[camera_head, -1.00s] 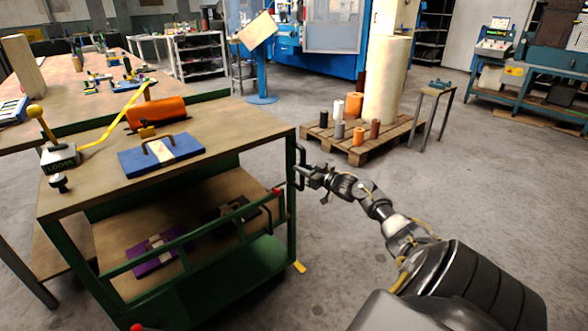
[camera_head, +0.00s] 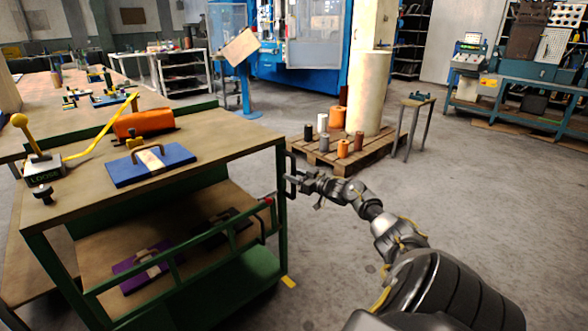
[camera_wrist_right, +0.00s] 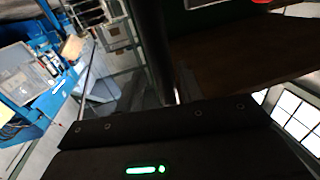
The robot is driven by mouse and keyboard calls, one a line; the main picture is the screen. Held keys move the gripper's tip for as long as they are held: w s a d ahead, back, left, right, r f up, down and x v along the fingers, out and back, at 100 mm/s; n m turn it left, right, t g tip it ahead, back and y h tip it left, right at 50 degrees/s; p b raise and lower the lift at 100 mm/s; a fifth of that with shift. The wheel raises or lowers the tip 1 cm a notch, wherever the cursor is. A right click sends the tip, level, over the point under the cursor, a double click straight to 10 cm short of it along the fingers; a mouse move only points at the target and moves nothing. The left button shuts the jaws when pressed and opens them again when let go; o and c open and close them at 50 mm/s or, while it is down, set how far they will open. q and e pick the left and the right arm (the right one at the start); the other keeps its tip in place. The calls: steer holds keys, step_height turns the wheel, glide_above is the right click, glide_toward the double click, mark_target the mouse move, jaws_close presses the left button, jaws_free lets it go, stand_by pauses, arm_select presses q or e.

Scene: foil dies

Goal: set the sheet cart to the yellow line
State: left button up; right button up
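The sheet cart (camera_head: 283,200) has a green frame, a wooden top and a lower shelf, and stands at the left of the head view. A dark upright handle (camera_head: 291,163) is on its right end. My right gripper (camera_head: 296,183) is at this handle. In the right wrist view a dark bar (camera_wrist_right: 153,45) runs down to the gripper body; the fingertips are not clear, so I cannot tell whether they close on it. A short piece of yellow line (camera_head: 288,281) shows on the floor beside the cart's near right leg. My left gripper is not in view.
On the cart top are a blue die (camera_head: 150,165), an orange roll (camera_head: 143,123) and a yellow-knobbed lever (camera_head: 33,140) marked LOOSE. A purple die (camera_head: 142,268) lies on the lower shelf. A pallet (camera_head: 345,160) with rolls stands behind. Floor to the right is open.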

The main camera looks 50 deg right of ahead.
steer(key=shift+s, duration=0.25)
